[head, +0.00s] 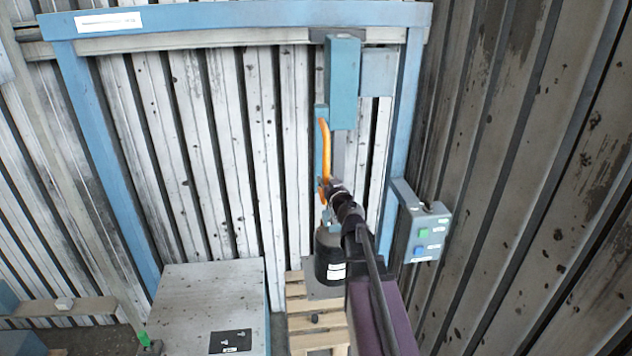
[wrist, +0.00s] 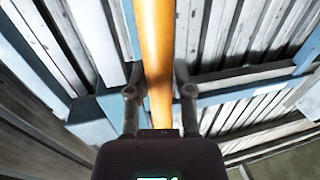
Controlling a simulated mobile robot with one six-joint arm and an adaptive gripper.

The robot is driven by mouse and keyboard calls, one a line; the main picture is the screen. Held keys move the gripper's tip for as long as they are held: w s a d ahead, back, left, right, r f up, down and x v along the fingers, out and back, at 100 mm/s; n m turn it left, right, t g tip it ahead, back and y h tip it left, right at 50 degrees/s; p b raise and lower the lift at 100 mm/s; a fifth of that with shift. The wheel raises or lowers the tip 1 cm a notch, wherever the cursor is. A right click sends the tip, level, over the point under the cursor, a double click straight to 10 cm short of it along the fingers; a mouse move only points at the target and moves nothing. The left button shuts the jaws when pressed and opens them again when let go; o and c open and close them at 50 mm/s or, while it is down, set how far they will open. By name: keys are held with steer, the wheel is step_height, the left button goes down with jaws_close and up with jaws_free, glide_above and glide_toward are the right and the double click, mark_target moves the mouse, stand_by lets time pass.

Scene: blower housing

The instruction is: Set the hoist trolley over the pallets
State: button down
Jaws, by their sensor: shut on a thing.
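The hoist trolley (head: 342,85) is a blue box on the rail of a blue gantry, near its right end in the head view. An orange handle (head: 324,140) hangs at its lower left side. My gripper (head: 330,190) is shut on the lower part of this handle. In the wrist view the orange handle (wrist: 155,45) runs between the two fingers of my gripper (wrist: 158,85). Wooden pallets (head: 318,335) are stacked on the floor below the trolley. A black cylindrical unit (head: 329,255) with a white label sits above them, partly hidden by my arm.
The gantry beam (head: 230,18) runs left from the trolley, with clear rail along it. A grey cabinet (head: 215,290) stands left of the pallets. A control box (head: 428,235) with green and blue buttons is on the right post. Corrugated walls close the back and right.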

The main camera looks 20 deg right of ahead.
steer(key=shift+s+d, duration=0.1)
steer(key=shift+d, duration=0.15)
steer(key=c, duration=0.7)
jaws_free()
steer(key=shift+o, duration=1.1)
steer(key=shift+s+d, duration=0.1)
steer(key=shift+d, duration=0.05)
steer(key=shift+a, duration=0.2)
steer(key=s, duration=0.7)
steer(key=shift+s+a, duration=0.2)
steer(key=shift+d+r+h, duration=0.1)
steer(key=shift+h, duration=0.2)
